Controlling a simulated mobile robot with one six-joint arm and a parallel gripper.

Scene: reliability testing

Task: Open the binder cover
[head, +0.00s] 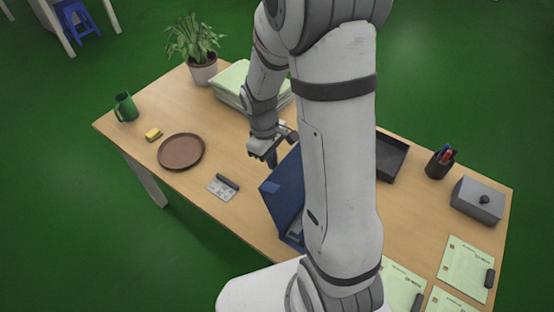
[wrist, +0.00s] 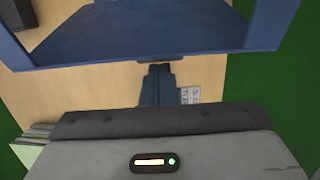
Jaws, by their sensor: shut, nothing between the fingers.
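The blue binder (head: 283,188) lies on the table, largely hidden behind my arm. Its cover stands raised at a steep tilt, and a grey part shows low inside it. In the wrist view the blue cover (wrist: 150,30) spans the top of the picture. My gripper (head: 270,162) is beside the cover's upper left edge. In the wrist view my gripper's fingers (wrist: 160,70) are together and empty, with the tips at the cover's near edge. I cannot tell whether they touch it.
The wooden table (head: 165,200) also holds a brown plate (head: 181,152), a card with a dark bar (head: 223,187), a yellow block (head: 153,134), a green mug (head: 125,107), a potted plant (head: 203,72), stacked papers (head: 232,80), a black tray (head: 390,158), a pen cup (head: 440,163) and a grey box (head: 477,200).

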